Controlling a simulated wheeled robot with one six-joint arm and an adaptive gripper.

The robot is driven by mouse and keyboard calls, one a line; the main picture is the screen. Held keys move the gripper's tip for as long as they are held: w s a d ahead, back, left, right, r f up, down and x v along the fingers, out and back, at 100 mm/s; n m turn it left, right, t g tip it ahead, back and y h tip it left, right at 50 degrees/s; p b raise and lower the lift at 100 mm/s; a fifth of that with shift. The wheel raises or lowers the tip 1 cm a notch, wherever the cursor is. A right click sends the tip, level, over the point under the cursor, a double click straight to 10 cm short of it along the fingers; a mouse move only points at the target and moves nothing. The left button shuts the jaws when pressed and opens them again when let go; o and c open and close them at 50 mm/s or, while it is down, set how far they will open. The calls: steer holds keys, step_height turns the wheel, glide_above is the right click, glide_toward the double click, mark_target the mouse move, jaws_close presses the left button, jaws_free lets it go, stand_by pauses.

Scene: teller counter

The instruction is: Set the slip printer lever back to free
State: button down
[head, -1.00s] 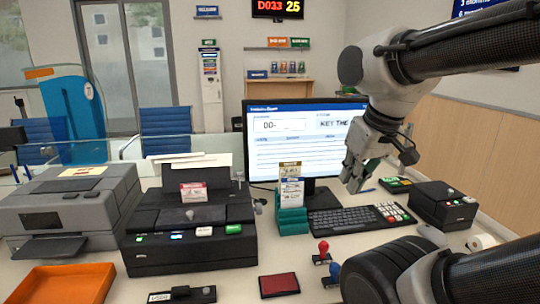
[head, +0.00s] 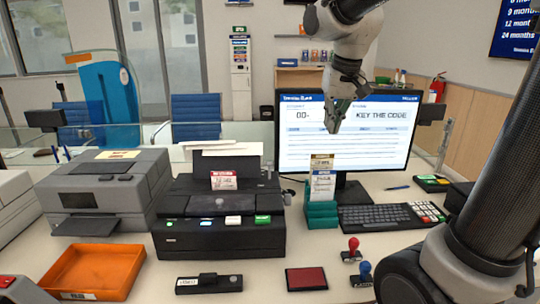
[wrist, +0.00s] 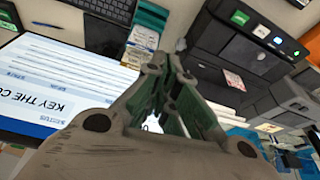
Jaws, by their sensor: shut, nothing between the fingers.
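The slip printer (head: 225,235) is the black machine left of the monitor in the head view, with white paper at its back and a red-headed slip (head: 224,181) standing on it. A small grey upright piece, probably the lever (head: 269,170), stands at its right rear edge; its setting is too small to tell. In the wrist view the printer (wrist: 232,48) is at upper right, and a grey knob (wrist: 181,44) shows just beyond the fingertips. My gripper (head: 334,128) is shut and empty, raised in front of the monitor, right of the printer and apart from it.
The monitor (head: 345,150) stands behind my gripper. A teal holder with cards (head: 321,214) stands between printer and keyboard (head: 375,218). Stamps (head: 354,249), a red pad (head: 306,279) and an orange tray (head: 95,270) lie in front. A grey printer (head: 105,195) is at left.

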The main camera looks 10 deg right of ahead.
steer(key=w+a+f, duration=0.3)
steer(key=w, duration=0.4)
steer(key=w+a+f, duration=0.2)
steer(key=w+a, duration=0.2)
steer(key=w, duration=0.3)
steer(key=w+a+f+m, duration=0.1)
steer(key=w+a+f, duration=0.2)
steer(key=w, duration=0.4)
steer(key=shift+w+a+f+g, duration=0.2)
steer(key=shift+a+f+g, duration=0.1)
steer(key=shift+a+g, duration=0.15)
steer(key=x, duration=1)
steer(key=shift+d, duration=0.15)
